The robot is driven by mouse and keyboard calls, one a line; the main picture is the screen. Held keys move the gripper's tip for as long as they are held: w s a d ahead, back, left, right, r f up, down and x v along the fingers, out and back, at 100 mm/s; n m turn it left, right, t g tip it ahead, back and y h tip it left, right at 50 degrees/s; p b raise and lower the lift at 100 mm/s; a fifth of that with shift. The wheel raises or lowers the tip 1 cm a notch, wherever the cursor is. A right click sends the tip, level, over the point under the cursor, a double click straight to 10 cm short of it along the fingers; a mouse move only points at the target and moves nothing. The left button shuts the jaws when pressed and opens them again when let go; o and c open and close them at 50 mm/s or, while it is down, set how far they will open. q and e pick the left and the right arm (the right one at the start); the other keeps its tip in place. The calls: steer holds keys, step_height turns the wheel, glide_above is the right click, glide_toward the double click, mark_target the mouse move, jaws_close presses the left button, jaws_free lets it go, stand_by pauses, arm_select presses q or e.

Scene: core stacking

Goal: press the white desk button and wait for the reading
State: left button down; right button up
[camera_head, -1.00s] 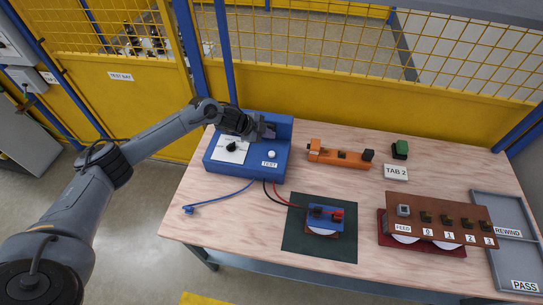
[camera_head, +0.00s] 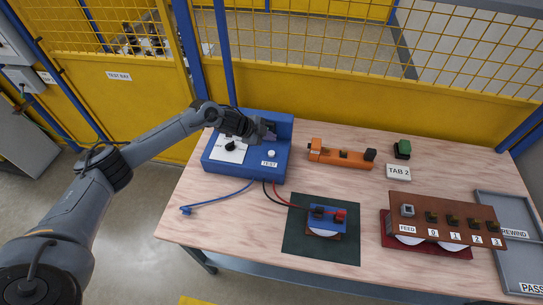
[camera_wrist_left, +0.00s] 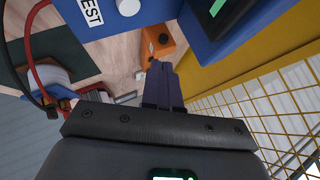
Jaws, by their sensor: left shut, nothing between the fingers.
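The white button (camera_head: 271,154) sits on the front right of the blue test box (camera_head: 218,165), above a TEST label (camera_head: 269,163). In the left wrist view the button (camera_wrist_left: 128,7) is at the top edge, beside the label. My left gripper (camera_head: 268,131) is over the box, behind the button, and does not appear to touch it. Its fingers (camera_wrist_left: 162,84) are closed together with nothing between them. A lit green screen (camera_wrist_left: 217,7) shows in part in the left wrist view; its reading cannot be made out. My right gripper is not in view.
A blue fixture (camera_head: 327,217) on a dark green mat (camera_head: 293,243) joins red and black leads. Yellow fencing (camera_head: 330,113) is behind.

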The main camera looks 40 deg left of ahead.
mark_target(269, 154)
arm_select(q)
step_height(269, 154, down, 4)
steer(key=b, duration=0.3)
steer(key=shift+f+b, duration=0.35)
steer(key=shift+f, duration=0.55)
stand_by(0.6)
steer(key=shift+f, duration=0.2)
stand_by(0.5)
steer(key=shift+f, duration=0.3)
stand_by(0.5)
